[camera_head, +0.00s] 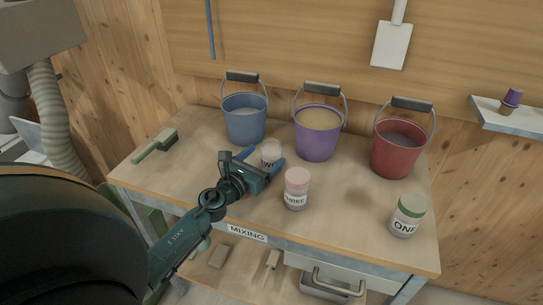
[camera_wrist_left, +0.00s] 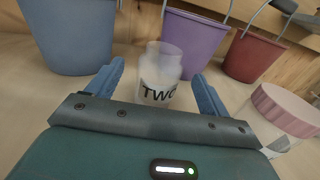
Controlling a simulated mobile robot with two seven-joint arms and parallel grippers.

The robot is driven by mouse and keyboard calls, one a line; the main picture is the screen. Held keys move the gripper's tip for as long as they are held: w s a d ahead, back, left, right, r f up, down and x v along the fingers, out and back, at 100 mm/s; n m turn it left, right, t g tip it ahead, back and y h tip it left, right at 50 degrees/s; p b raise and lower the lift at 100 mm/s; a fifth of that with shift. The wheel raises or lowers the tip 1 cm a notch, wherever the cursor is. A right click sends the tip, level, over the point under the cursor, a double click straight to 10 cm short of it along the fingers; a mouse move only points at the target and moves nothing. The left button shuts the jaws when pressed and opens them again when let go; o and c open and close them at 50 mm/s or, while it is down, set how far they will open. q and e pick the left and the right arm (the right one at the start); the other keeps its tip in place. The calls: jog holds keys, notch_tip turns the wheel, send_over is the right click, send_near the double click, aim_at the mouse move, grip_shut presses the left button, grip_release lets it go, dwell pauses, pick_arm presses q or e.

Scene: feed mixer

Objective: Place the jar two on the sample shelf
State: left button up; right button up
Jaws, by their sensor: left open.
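Jar two (camera_head: 270,150) is a clear jar with a pale filling and the label TWO. It stands upright on the mixing table, and no coloured lid shows on it. My left gripper (camera_head: 262,160) is open, with its blue fingers on either side of the jar. In the left wrist view, jar two (camera_wrist_left: 160,78) stands between the spread fingers (camera_wrist_left: 158,85), with gaps showing at both sides. The shelf (camera_head: 507,121) on the wall at the far right holds a small purple-topped object (camera_head: 511,98). My right gripper is not in view.
Blue (camera_head: 245,120), purple (camera_head: 318,133) and red (camera_head: 397,150) buckets stand behind the jar. Pink-lidded jar three (camera_head: 296,189) is close on the right; green-lidded jar one (camera_head: 408,216) is near the right edge. A brush (camera_head: 155,145) lies left. The table's right-middle has bare room.

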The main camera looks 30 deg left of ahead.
aim_at(265, 156)
pick_arm(q)
jog(key=w, duration=0.3)
jog(key=shift+w+d, duration=0.1)
jog(key=shift+w, duration=0.25)
jog(key=c, duration=1.2)
